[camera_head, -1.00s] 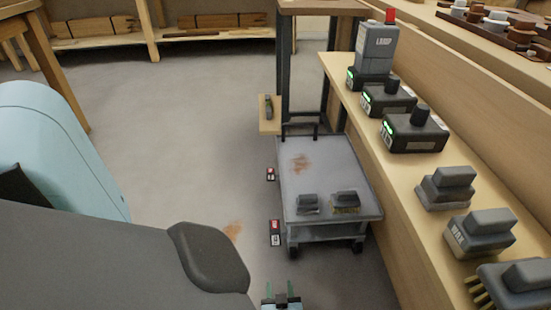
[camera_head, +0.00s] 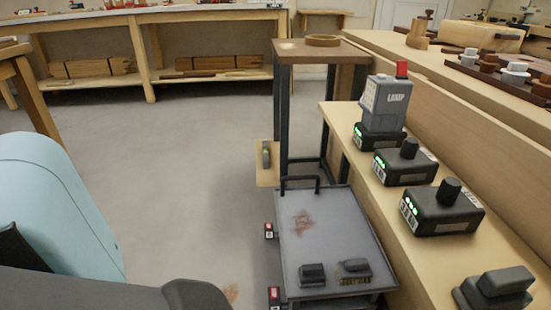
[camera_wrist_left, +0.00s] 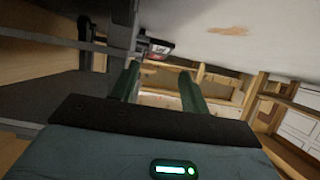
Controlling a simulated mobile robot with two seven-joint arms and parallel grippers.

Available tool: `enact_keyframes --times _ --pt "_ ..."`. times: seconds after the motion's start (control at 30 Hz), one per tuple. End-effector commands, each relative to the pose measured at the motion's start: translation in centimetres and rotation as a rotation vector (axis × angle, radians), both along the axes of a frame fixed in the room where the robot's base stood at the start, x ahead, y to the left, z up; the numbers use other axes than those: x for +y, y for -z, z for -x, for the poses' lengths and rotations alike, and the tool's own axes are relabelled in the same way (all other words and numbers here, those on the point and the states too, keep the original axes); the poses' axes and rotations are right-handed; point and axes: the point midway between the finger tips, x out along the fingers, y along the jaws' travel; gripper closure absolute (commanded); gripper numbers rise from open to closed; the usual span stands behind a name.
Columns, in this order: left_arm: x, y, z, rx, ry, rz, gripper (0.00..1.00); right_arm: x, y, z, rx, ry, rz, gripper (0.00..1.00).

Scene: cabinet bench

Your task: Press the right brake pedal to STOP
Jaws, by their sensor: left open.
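Two small red-and-black pedals show on the left side of the grey cart (camera_head: 335,230) in the head view. One is the far pedal (camera_head: 269,231); the other is the near pedal (camera_head: 274,297), cut off at the bottom edge. Their labels are too small to read there. In the left wrist view one pedal (camera_wrist_left: 158,47) with a red and white label shows just beyond my left gripper (camera_wrist_left: 160,78). Its green fingers are apart with nothing between them. I cannot tell if they touch the pedal. My left gripper is out of the head view, and my right gripper is in neither view.
Two dark blocks (camera_head: 328,273) lie on the cart's near end. A wooden-topped stand (camera_head: 295,55) is behind the cart. The floor (camera_head: 185,170) left of the cart is clear.

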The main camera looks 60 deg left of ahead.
Motion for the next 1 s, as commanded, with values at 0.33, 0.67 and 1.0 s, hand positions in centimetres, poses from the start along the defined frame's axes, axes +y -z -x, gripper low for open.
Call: enact_keyframes --times 0.33,0.67,1.0 --pt "3.8 1.9 -2.0 -0.001 0.000 -0.003 0.55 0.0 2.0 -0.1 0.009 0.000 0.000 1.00" --pt "6.2 2.9 -3.3 0.000 0.000 -0.001 0.55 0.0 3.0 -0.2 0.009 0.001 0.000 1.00" --pt "6.3 2.9 -3.3 0.000 0.000 -0.001 0.58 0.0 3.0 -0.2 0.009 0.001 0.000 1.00"
